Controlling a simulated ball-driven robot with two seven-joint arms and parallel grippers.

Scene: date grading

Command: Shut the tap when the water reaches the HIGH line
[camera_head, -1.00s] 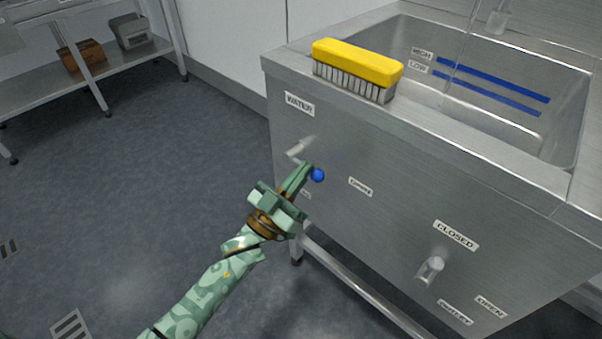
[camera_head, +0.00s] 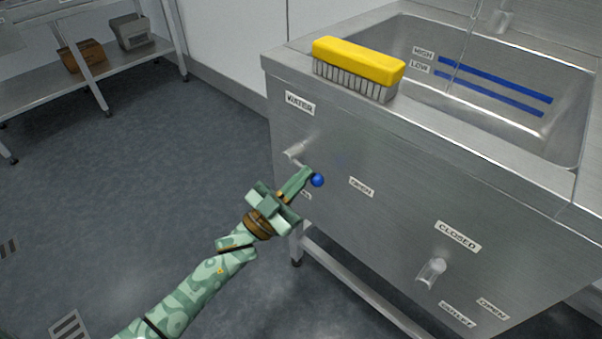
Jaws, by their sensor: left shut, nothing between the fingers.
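The steel sink (camera_head: 400,22) has a HIGH label (camera_head: 423,53) and a LOW label (camera_head: 420,68), each beside a blue line on its inner wall. I cannot make out a water surface clearly. The water tap (camera_head: 296,150) sits on the front panel under a WATER label (camera_head: 300,103), and its lever ends in a blue knob (camera_head: 317,180). My left gripper (camera_head: 304,176) is shut and empty, its fingertips right beside the blue knob. I cannot tell whether they touch it. The fingers partly hide the lever and a small label below. My right gripper is out of view.
A yellow brush (camera_head: 357,62) lies on the sink's front rim. A second handle (camera_head: 431,272) sits lower right under a CLOSED label (camera_head: 458,236). A shelf (camera_head: 125,62) with a brown box and a grey box stands at back left.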

